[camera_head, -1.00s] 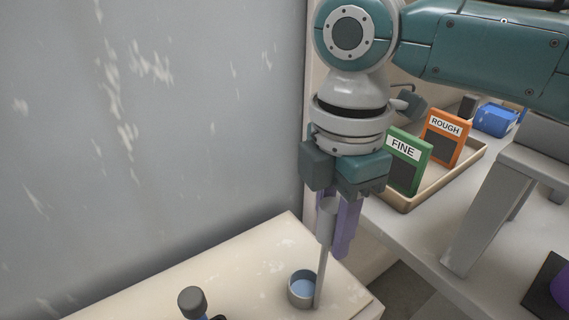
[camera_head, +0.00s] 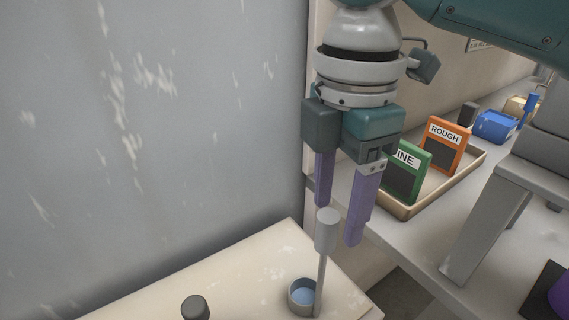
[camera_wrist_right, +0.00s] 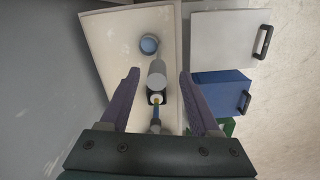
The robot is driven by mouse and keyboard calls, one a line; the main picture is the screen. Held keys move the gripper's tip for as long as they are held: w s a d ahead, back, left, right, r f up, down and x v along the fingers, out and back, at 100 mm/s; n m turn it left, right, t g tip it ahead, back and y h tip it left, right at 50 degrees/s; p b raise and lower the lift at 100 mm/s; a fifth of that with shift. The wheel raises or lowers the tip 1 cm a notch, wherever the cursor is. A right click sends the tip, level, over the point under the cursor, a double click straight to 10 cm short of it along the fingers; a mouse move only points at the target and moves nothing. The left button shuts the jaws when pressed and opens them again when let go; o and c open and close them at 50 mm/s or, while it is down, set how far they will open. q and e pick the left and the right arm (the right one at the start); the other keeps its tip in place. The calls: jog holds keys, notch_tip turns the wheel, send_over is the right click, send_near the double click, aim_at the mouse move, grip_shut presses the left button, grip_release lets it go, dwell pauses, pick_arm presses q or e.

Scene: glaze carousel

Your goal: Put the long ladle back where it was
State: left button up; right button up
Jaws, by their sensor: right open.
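The long ladle is a grey upright handle (camera_head: 326,232) with a thick top and a small round cup (camera_head: 302,296) with a blue inside at its foot. It stands on the pale bench top (camera_head: 245,262). My right gripper (camera_head: 339,222) is open and empty, its two purple fingers pointing down just above the handle's top. In the right wrist view the ladle's grey top (camera_wrist_right: 157,74) shows between the spread fingers (camera_wrist_right: 158,73), with the cup (camera_wrist_right: 148,44) beyond it. My left gripper is not in view.
A dark-knobbed item (camera_head: 195,307) stands left of the ladle. To the right, a tray (camera_head: 404,212) holds a green FINE block (camera_head: 408,178) and an orange ROUGH block (camera_head: 446,145). A blue item (camera_head: 494,126) lies behind. A grey wall (camera_head: 150,150) is at left.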

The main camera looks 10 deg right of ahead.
notch_tip(320, 180, up, 7)
jog(key=shift+f+p, duration=0.2)
jog(key=shift+p, duration=0.15)
jog(key=s+a+f+m+t+y, duration=0.2)
jog(key=s+a+f+m+y, duration=0.2)
jog(key=s+a+f+m, duration=0.4)
jog(key=s+d+f+m+t+h, duration=0.1)
jog(key=s+d+f+m+h, duration=0.2)
jog(key=s+d+m, duration=0.6)
jog(key=s+d, duration=0.1)
jog(key=d, duration=0.3)
jog(key=shift+d+m+t+h, duration=0.3)
jog(key=shift+d+m+h, duration=0.05)
jog(key=shift+m+h, duration=0.05)
jog(key=shift+s, duration=0.1)
